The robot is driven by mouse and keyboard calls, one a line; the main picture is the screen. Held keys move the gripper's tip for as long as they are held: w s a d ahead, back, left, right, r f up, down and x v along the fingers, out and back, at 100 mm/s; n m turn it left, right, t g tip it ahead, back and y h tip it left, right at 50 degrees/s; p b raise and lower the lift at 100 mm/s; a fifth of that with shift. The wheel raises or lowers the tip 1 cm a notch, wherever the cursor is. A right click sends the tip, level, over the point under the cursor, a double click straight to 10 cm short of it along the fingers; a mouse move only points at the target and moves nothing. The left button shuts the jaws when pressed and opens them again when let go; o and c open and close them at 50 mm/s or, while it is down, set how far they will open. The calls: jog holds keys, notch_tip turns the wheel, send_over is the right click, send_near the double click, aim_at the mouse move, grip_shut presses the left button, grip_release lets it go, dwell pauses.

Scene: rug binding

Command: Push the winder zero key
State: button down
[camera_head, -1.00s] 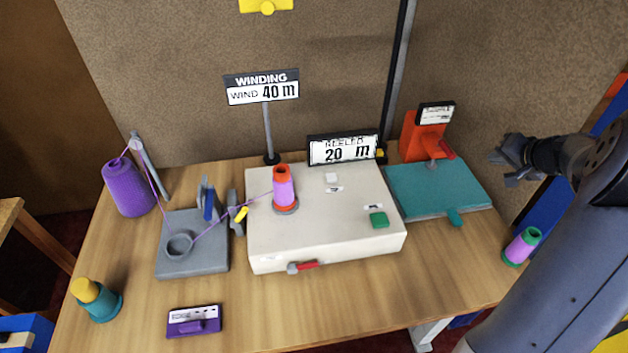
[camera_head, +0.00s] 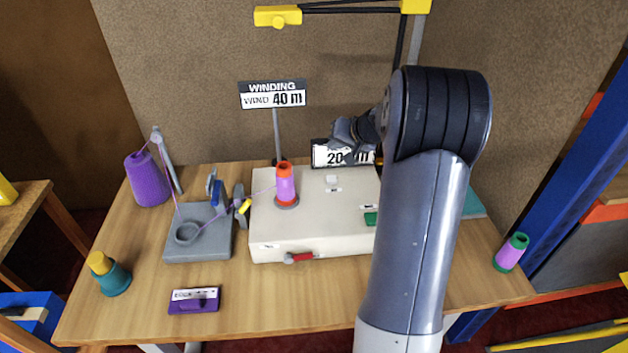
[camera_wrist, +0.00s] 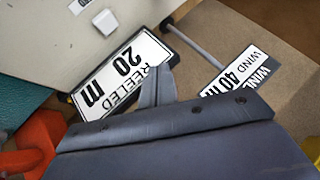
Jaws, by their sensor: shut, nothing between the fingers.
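The winder is a cream box (camera_head: 310,232) on the table, with a reel of purple yarn (camera_head: 285,185) on top. A small white key (camera_head: 332,179) stands near its back edge with a small label by it. The white key also shows in the wrist view (camera_wrist: 105,21). A green key (camera_head: 370,219) is at the front right, partly behind my arm. The labels are too small to read. My gripper (camera_head: 343,139) is shut and empty, above and behind the white key, in front of the "REELED 20 m" display (camera_wrist: 125,75). It touches no key.
A "WIND 40 m" sign (camera_head: 273,95) stands on a post behind the winder. A yarn guide (camera_head: 198,245) and purple cone (camera_head: 148,178) are at left. A red lever (camera_head: 300,257) is on the winder's front. My arm hides much of the teal board (camera_head: 475,205).

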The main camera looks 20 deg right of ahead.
jog(key=shift+f, duration=0.1)
dwell(0.3)
jog(key=b, duration=0.5)
send_over(334, 180)
notch_tip(334, 180, down, 8)
jog(key=shift+s+r, duration=0.1)
jog(key=shift+r, duration=0.15)
jog(key=shift+f+b, duration=0.6)
jog(key=shift+b, duration=0.25)
dwell(1.0)
jog(key=shift+f+b, duration=0.45)
jog(key=shift+b, duration=0.3)
jog(key=shift+f+b, duration=0.4)
jog(key=shift+b, duration=0.2)
dwell(0.4)
jog(key=shift+r, duration=0.1)
jog(key=shift+r+p, duration=0.4)
jog(key=shift+r, duration=0.35)
